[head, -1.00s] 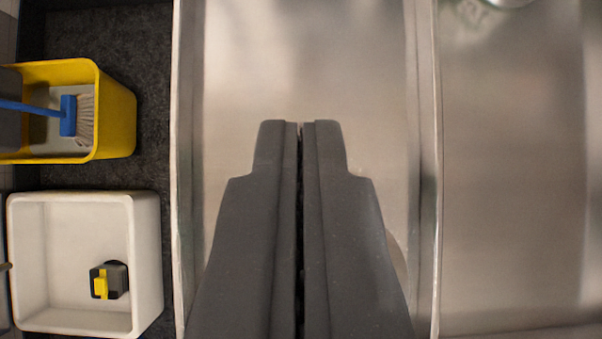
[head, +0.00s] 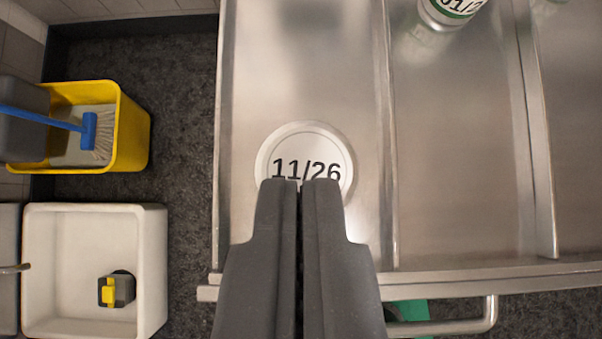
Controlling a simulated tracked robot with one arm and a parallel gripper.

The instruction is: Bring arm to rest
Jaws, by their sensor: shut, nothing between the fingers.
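My gripper (head: 300,184) shows at the bottom centre of the head view. Its two dark grey fingers are shut against each other with nothing between them. The fingertips overlap the lower part of a round white lid (head: 303,146) marked "11/26". The lid is on a steel surface (head: 270,80). I cannot tell how far the fingertips are above it, and the fingers hide its lower edge.
A yellow bucket (head: 134,135) with a blue brush (head: 88,130) and a white basin (head: 148,260) with a yellow-and-black item (head: 116,290) are at left. A can (head: 440,14) stands at the top. A metal handle (head: 450,327) sticks out below the steel edge.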

